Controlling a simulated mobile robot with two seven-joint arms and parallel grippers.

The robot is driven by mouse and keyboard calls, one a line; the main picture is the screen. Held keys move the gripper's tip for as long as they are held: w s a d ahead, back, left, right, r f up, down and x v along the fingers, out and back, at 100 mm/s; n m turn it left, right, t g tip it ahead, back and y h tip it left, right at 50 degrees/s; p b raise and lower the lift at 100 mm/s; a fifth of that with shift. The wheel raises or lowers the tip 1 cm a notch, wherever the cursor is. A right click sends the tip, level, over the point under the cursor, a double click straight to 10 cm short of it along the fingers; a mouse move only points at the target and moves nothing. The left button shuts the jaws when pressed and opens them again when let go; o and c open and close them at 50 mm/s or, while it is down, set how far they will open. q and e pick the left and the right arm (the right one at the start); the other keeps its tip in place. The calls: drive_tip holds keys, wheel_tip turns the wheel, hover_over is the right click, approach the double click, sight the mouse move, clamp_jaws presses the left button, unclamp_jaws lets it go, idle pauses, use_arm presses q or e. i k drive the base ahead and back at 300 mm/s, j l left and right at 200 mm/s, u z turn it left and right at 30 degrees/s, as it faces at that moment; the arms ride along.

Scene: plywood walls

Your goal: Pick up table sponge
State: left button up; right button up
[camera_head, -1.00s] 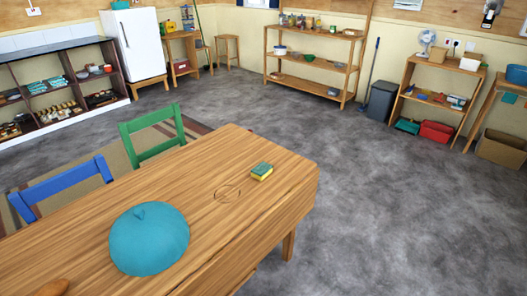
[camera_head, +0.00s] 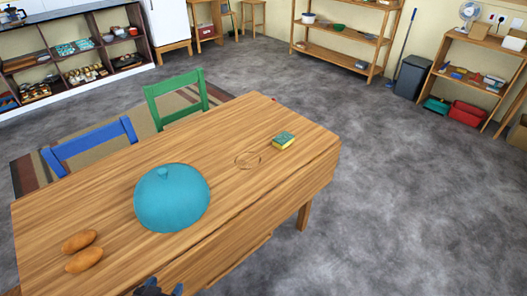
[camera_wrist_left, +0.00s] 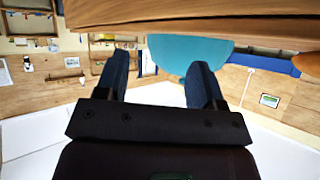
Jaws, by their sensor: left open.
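The sponge (camera_head: 284,140), yellow with a green top, lies on the wooden table (camera_head: 215,160) near its far right end. It is not seen in the left wrist view. My left gripper (camera_head: 160,289) just enters the head view at the bottom edge, in front of the table's near side and well short of the sponge. In the left wrist view my left gripper (camera_wrist_left: 161,80) has its two blue-grey fingers apart with nothing between them. My right gripper is not in view.
A teal dome (camera_head: 172,198) sits mid-table, left of the sponge; it also shows in the wrist view (camera_wrist_left: 190,50). Two bread rolls (camera_head: 82,250) lie at the left. Green (camera_head: 176,98) and blue (camera_head: 92,143) chairs stand behind. Floor right of the table is clear.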

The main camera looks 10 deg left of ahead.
sight(282, 141)
drive_tip(key=i+l+u, duration=0.15)
drive_tip(key=u, duration=0.6)
drive_tip(key=i+l+u, duration=0.2)
drive_tip(key=l, duration=0.2)
drive_tip(key=i+l+u, duration=0.1)
drive_tip(key=l+u, duration=0.15)
drive_tip(key=l, duration=0.15)
drive_tip(key=i+l+u, duration=0.1)
drive_tip(key=l, duration=0.3)
drive_tip(key=l+u, duration=0.15)
drive_tip(key=l, duration=0.25)
drive_tip(key=i+l, duration=0.1)
drive_tip(key=l, duration=0.5)
drive_tip(key=i+l, duration=0.1)
drive_tip(key=l, duration=0.45)
drive_tip(key=i+l+u, duration=0.1)
drive_tip(key=l, duration=0.5)
